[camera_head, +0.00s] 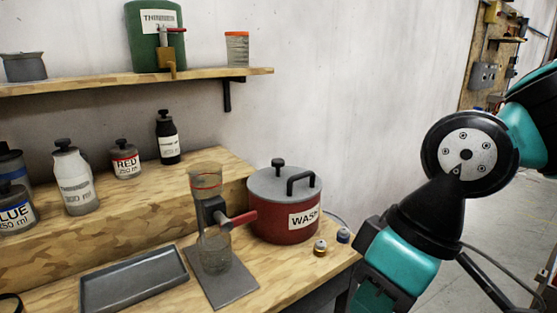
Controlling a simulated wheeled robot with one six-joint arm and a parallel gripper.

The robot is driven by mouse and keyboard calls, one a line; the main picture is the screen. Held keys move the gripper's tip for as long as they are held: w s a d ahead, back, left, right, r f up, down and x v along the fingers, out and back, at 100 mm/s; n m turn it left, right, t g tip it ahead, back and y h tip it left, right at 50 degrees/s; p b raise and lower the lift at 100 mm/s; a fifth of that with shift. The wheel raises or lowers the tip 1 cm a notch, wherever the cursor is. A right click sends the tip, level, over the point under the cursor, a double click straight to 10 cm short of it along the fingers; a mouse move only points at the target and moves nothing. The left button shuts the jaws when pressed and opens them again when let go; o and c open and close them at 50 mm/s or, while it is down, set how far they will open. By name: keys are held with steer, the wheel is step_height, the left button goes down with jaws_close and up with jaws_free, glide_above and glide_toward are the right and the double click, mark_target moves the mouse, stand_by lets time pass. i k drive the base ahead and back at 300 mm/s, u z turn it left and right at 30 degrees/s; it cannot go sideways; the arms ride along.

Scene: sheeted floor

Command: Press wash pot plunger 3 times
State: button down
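The wash pot (284,222) is a red pot labelled WASH with a grey lid, standing on the right end of the wooden bench. Its plunger (278,164) is a black knob standing up from the left part of the lid. A black arched handle (303,181) is beside it on the lid. My teal and black arm is at the right, apart from the pot. My gripper's fingertips do not show in this view, so nothing can be told of its opening.
A stand (212,211) with a red lever and clear cups is left of the pot. A grey tray (134,279) lies at front left. Labelled bottles (126,159) stand behind. A wall shelf (120,83) overhangs the left.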

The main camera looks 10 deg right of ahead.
mark_target(277, 162)
steer(key=z, duration=0.05)
steer(key=k, duration=0.65)
steer(key=z, duration=0.05)
steer(key=i, duration=1.1)
steer(key=u, duration=0.85)
